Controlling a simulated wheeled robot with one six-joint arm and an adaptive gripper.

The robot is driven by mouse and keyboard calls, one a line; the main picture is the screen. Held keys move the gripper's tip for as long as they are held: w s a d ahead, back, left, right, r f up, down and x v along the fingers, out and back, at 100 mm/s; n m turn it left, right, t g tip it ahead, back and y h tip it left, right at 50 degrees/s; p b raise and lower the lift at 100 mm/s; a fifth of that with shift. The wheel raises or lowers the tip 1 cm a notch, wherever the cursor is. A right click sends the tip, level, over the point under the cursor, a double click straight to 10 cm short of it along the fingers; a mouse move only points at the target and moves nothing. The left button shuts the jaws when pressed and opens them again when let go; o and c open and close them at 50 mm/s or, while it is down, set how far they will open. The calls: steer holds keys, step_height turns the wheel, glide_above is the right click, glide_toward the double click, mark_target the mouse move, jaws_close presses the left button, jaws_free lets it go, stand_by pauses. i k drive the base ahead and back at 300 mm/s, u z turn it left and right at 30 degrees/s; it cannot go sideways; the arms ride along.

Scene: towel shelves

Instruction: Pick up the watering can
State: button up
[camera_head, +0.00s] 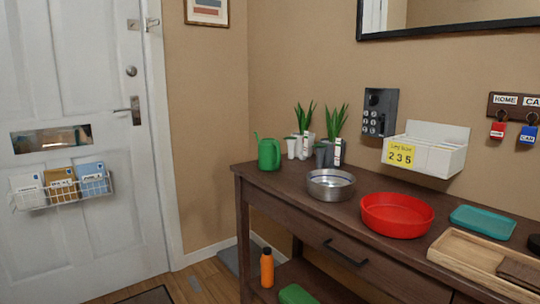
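The green watering can (269,154) stands upright at the left end of the dark wooden console table (300,209). Its thin spout points up to the left and its handle is hard to make out at this size. Nothing touches it from the front. My gripper is not in view.
Potted plants (334,123) and small cups stand right of the can. A metal bowl (331,185), red dish (397,215), teal tray (483,222) and wooden tray (480,265) lie along the table. An orange bottle (267,268) stands below. A white door (70,220) is left.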

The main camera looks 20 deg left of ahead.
mark_target(269, 154)
steer(key=u, duration=0.6)
steer(key=i, duration=0.55)
steer(key=u, duration=1.15)
steer(key=i, duration=0.95)
steer(key=z, duration=0.05)
